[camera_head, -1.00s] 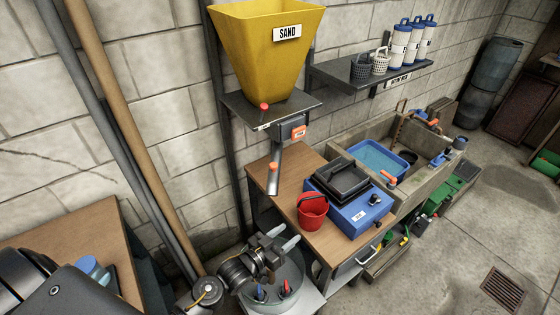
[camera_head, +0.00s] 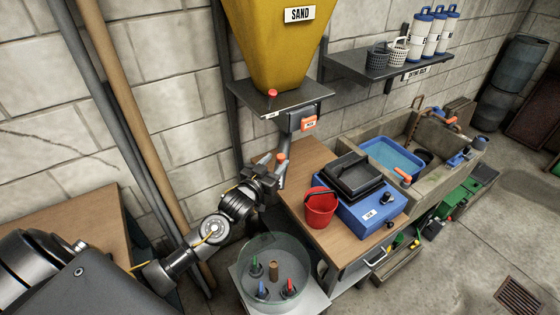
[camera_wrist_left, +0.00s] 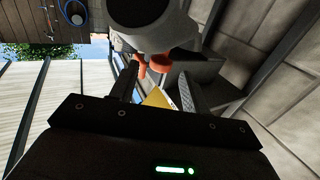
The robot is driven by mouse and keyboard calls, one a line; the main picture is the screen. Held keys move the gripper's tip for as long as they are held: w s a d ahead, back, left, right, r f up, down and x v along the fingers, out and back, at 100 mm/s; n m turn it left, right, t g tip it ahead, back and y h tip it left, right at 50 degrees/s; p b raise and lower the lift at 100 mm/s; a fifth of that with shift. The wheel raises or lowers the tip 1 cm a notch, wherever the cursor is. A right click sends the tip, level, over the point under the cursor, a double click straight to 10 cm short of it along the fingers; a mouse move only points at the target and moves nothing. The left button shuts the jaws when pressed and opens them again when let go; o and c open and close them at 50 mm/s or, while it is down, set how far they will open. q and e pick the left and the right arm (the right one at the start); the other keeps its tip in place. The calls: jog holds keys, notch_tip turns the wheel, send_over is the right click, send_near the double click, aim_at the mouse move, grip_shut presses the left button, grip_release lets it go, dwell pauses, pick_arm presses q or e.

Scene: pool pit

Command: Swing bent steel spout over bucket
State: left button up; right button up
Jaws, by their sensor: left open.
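The bent steel spout (camera_head: 287,145) comes down from the grey box under the sand hopper, with an orange knob (camera_head: 281,157) on it. The red bucket (camera_head: 320,208) stands on the wooden bench, right of and below the spout's end. My left gripper (camera_head: 270,165) is at the lower spout, close to the knob, and partly hides the spout's end. In the left wrist view the fingers (camera_wrist_left: 158,88) are apart, with the grey spout (camera_wrist_left: 150,22) and orange parts just beyond them. I cannot tell whether they touch. My right gripper does not show.
The yellow hopper (camera_head: 275,50) sits on a dark shelf (camera_head: 248,97). A blue scale (camera_head: 372,213) is right of the bucket. A clear round tank (camera_head: 247,292) with coloured handles stands below my left arm. Two long poles lean on the wall at left.

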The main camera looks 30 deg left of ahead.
aim_at(279, 158)
pick_arm(q)
jog(key=shift+w+d+b, duration=0.1)
jog(key=shift+w+b, duration=0.65)
jog(key=shift+w, duration=1.25)
jog(key=shift+c, duration=0.4)
grip_shut()
